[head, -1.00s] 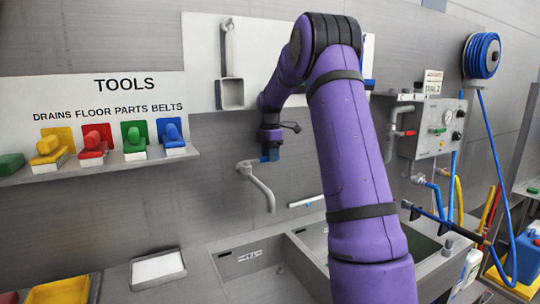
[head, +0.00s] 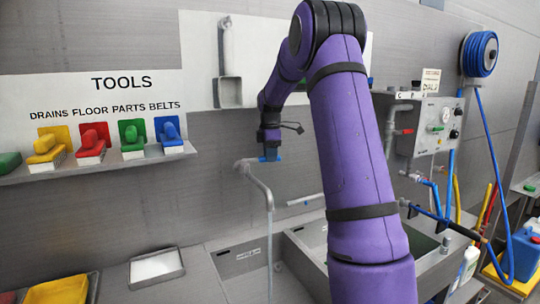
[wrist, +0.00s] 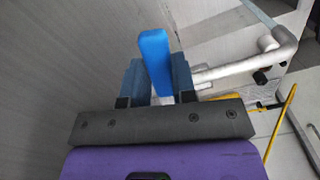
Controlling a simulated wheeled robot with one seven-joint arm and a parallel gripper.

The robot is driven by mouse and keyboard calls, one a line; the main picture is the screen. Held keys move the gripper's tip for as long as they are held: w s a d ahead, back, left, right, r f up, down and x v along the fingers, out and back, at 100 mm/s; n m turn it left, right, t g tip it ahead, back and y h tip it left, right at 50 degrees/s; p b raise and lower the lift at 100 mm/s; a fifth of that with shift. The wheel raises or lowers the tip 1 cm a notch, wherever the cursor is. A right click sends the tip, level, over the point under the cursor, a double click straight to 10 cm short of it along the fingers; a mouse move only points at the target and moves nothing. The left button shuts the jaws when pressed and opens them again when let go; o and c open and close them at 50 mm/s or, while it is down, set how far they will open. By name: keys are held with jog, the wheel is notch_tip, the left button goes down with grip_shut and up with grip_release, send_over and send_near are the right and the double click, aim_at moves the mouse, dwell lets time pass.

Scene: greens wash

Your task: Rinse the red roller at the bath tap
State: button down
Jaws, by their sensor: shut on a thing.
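My gripper (head: 270,156) is beside the wall tap (head: 258,180). In the wrist view its two grey-blue fingers (wrist: 156,80) are shut on a bright blue bar (wrist: 154,48), apparently the tap's lever. The tap's pale pipe (wrist: 215,74) runs to the right from behind the fingers. A thin grey stream (head: 270,250) falls from the spout into the bath (head: 237,256). I cannot make out a red roller in either view.
Yellow, red (head: 92,143), green and blue tools stand on the wall shelf (head: 110,166) at left. A white tray (head: 156,267) and a yellow tray (head: 60,290) lie below. A blue hose reel (head: 481,54) and a control box (head: 432,125) are at right.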

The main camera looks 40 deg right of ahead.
jog(key=c, duration=0.9)
grip_release()
notch_tip(320, 180, up, 11)
jog(key=shift+f, duration=0.1)
jog(key=shift+a, duration=0.1)
